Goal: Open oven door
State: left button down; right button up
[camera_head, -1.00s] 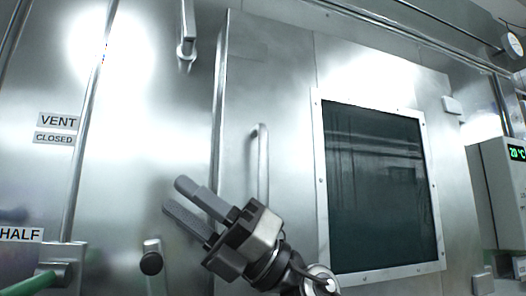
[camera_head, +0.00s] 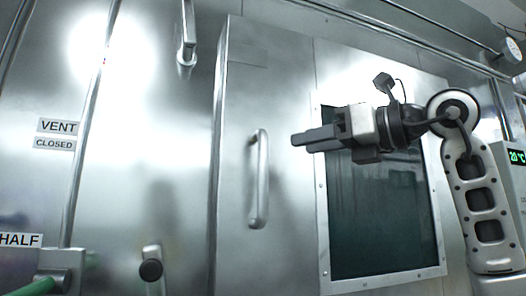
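The oven door (camera_head: 285,75) is a large steel panel with a dark framed window (camera_head: 375,215). It looks closed, though a slight gap would be hard to see. A vertical bar handle (camera_head: 259,185) is on its left part, fully visible. My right gripper (camera_head: 298,140) is in front of the door, to the right of the handle's upper part in the picture, fingers pointing left. It holds nothing that I can see and appears apart from the handle. The fingers overlap side-on, so their opening is hidden. My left gripper is out of view.
A lever (camera_head: 186,38) hangs on the panel left of the door, and a dark knob (camera_head: 151,269) is below. Vent labels (camera_head: 57,126) and a green-ended fitting (camera_head: 60,268) are at far left. A temperature display (camera_head: 516,157) is at right.

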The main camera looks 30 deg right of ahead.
aim_at(267, 151)
jog(key=p+x, duration=0.1)
jog(key=x, duration=0.9)
jog(key=shift+w+a, duration=0.15)
jog(key=shift+w, duration=0.1)
grip_shut()
